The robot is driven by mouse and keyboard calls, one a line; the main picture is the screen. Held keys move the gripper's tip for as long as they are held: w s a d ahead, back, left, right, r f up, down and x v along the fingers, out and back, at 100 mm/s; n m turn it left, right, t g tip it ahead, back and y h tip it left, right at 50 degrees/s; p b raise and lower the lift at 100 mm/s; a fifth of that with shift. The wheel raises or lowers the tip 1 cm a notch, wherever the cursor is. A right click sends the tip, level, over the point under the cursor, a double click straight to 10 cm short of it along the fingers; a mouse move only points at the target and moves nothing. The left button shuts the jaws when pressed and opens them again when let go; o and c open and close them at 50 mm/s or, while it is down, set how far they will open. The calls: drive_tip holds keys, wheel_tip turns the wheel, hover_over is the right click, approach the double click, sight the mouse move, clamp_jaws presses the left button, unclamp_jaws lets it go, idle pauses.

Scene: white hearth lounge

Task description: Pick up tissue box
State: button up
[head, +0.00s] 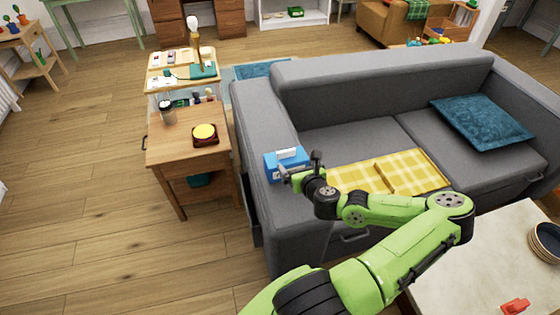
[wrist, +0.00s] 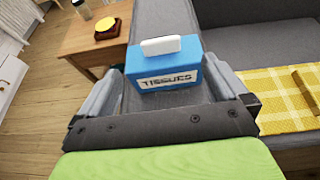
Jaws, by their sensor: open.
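The tissue box (head: 284,166) is blue with a white tissue on top and sits on the left arm of the grey sofa. In the wrist view the tissue box (wrist: 165,74) shows its "TISSUES" label, facing my gripper. My gripper (head: 300,176) is close to the box, on its near right side in the head view. In the wrist view my gripper (wrist: 165,88) is open, with one finger at each side of the box's near part. I cannot tell whether the fingers touch it. My gripper partly hides the box's right end in the head view.
The grey sofa (head: 350,130) carries a yellow checked blanket (head: 415,170) and a blue cushion (head: 483,122). A wooden side table (head: 180,148) on the left holds a yellow-topped round item (head: 205,132) and a cup (head: 168,112). A pale table (head: 475,275) stands at front right.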

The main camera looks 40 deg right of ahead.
sight(287, 152)
drive_tip(key=x, duration=0.6)
drive_tip(key=shift+w+d+f+b, duration=0.15)
drive_tip(key=shift+f+b, duration=0.1)
drive_tip(key=shift+b, duration=0.15)
drive_tip(key=b+x, duration=0.2)
drive_tip(key=x, duration=0.4)
drive_tip(key=shift+f, duration=0.15)
drive_tip(key=shift+c, duration=0.5)
drive_tip(key=c, duration=1.3)
drive_tip(key=shift+r, duration=0.3)
